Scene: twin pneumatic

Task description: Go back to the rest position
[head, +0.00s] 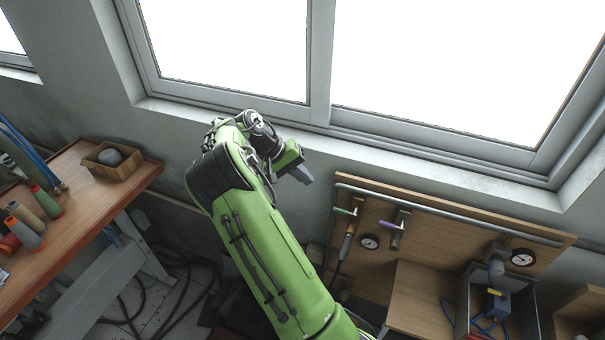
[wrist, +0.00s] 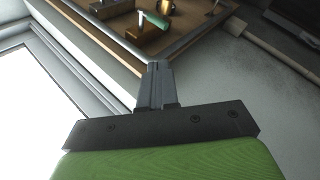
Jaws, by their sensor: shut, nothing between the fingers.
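My gripper (head: 303,175) is at the end of my green arm, in front of the wall below the window. It is left of the wooden pneumatic board and apart from it. In the wrist view my gripper (wrist: 155,66) points toward the board, with its grey fingers together and nothing between them. The green handle also shows in the wrist view (wrist: 157,19).
A wooden workbench (head: 75,215) with thread spools (head: 27,220) and a small box (head: 112,160) stands at the left. A large window (head: 320,60) fills the back wall. A blue device (head: 490,303) sits low at the right. Cables lie on the floor.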

